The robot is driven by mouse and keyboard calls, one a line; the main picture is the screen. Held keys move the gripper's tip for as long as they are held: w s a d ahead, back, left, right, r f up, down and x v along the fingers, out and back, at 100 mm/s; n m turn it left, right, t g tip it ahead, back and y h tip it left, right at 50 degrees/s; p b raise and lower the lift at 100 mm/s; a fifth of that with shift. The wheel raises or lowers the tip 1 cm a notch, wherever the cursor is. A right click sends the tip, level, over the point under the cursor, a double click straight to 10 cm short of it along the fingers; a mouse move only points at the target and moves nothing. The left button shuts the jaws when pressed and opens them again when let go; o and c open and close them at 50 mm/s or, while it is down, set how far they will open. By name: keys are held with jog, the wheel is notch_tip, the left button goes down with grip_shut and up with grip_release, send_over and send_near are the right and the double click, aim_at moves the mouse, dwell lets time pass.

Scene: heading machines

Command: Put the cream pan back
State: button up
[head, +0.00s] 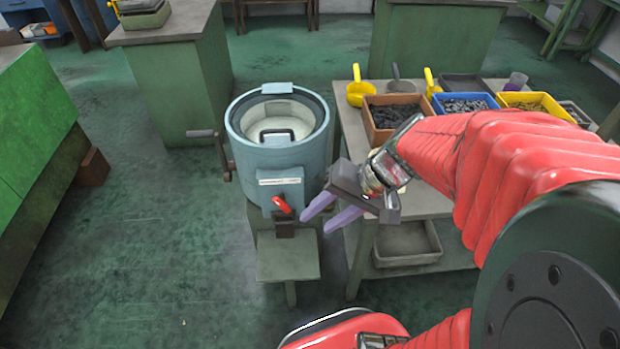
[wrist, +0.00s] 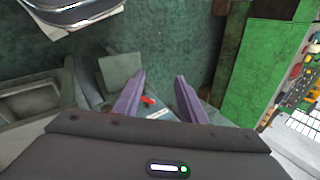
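A cream-coloured round piece with a dark handle (head: 292,125), which may be the cream pan, sits inside the blue-grey drum (head: 250,153) in the head view. I cannot tell whether it is a pan or a lid. My gripper (head: 315,225) has two purple fingers, spread apart with nothing between them. It is in front and to the right of the drum's lower part, near a red lever (head: 282,204). In the wrist view my gripper (wrist: 160,76) is also open and empty. The red lever (wrist: 148,100) shows past its fingers there.
The drum stands on a stand with a low grey-green shelf (head: 287,258). A side bench to the right holds brown (head: 383,132), blue (head: 438,112) and yellow bins (head: 553,105). A grey tray (head: 408,250) lies on its lower shelf.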

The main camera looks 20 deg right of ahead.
jog(key=s+a+r+n+t+h, duration=0.2)
jog(key=r+n+h, duration=0.3)
jog(key=r, duration=0.5)
jog(key=shift+s+n+t+h, duration=0.3)
jog(key=shift+s+h, duration=0.1)
jog(key=shift+s, duration=0.3)
jog(key=shift+f, duration=0.1)
